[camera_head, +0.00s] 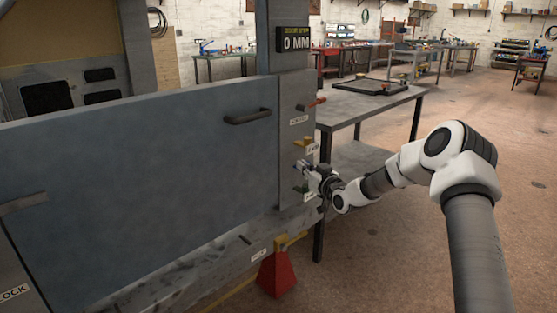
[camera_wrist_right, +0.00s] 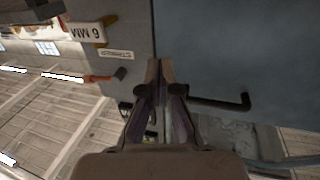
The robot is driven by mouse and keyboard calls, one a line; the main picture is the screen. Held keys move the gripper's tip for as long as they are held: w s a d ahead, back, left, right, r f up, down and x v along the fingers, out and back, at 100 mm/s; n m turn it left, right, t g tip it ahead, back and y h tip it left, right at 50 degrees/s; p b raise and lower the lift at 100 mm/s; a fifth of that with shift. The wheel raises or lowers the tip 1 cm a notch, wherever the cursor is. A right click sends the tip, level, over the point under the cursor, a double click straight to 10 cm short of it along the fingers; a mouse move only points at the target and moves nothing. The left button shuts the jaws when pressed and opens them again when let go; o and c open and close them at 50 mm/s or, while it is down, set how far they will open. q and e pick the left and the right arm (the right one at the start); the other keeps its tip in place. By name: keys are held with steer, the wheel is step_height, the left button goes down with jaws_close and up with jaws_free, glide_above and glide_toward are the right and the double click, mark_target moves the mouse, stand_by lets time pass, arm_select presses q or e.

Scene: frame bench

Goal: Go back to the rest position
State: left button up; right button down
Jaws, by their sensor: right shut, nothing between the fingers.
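My right gripper (camera_head: 311,171) is beside the grey post (camera_head: 292,98), between the yellow lever (camera_head: 303,142) and the green lever (camera_head: 301,189). Contact cannot be told in the head view. In the right wrist view, my right gripper (camera_wrist_right: 160,72) has its fingertips together, with nothing between them, in front of the grey panel surface. The right arm reaches in from the lower right of the head view. My left gripper is not in view.
A big blue-grey panel (camera_head: 130,180) with a black handle (camera_head: 248,117) fills the left. A red lever (camera_head: 317,101) sits higher on the post, under a display (camera_head: 294,40). A grey table (camera_head: 355,108) stands behind my gripper. A red cone-shaped foot (camera_head: 277,274) is below. Floor at right is open.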

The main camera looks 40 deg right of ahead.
steer(key=s+a+f+n+g+y, duration=0.3)
steer(key=a+f+g+y, duration=0.15)
steer(key=a+f, duration=1.55)
steer(key=s+a+f+g, duration=0.5)
steer(key=s+a+f, duration=0.3)
steer(key=s+f, duration=0.25)
steer(key=s+a+f+g, duration=0.2)
steer(key=s+f, duration=0.1)
steer(key=s, duration=0.2)
steer(key=s+a+f+g, duration=0.1)
steer(key=s+a+f, duration=0.2)
steer(key=s, duration=0.3)
steer(key=s+m+g+h, duration=0.15)
steer(key=s+g, duration=0.35)
steer(key=s, duration=1.3)
step_height(320, 180, up, 17)
steer(key=s+p, duration=0.1)
steer(key=p, duration=1.5)
steer(key=shift+s+d+h+p, duration=0.15)
steer(key=shift+d+h+p, duration=0.05)
steer(key=shift+h+p, duration=0.2)
steer(key=shift+m, duration=0.25)
